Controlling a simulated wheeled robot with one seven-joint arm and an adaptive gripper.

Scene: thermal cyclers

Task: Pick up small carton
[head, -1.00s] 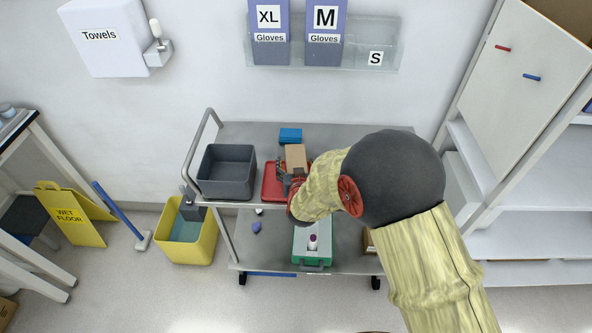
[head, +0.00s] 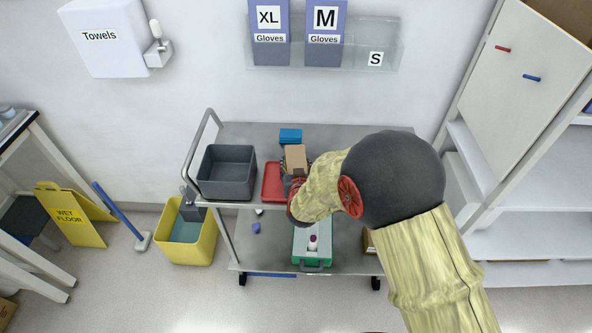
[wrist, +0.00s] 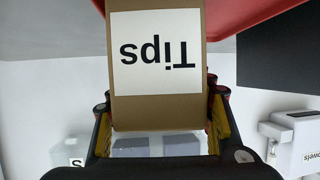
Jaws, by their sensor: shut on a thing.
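The small carton (head: 295,157) is a brown box at the middle of the cart's top shelf in the head view. In the wrist view the small carton (wrist: 157,105) fills the centre, with a white label reading "Tips" upside down. My gripper (head: 296,180) is shut on it, with a finger on each side in the wrist view (wrist: 160,115). My arm hides part of the gripper and the shelf in the head view. I cannot tell how far the carton is above the shelf.
A red tray (head: 273,183) lies just left of the carton, with a grey bin (head: 227,172) beyond it. A blue block (head: 290,136) is behind the carton. The cart's top shelf (head: 345,133) is bare at the back right. A green box (head: 312,257) is on the lower shelf.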

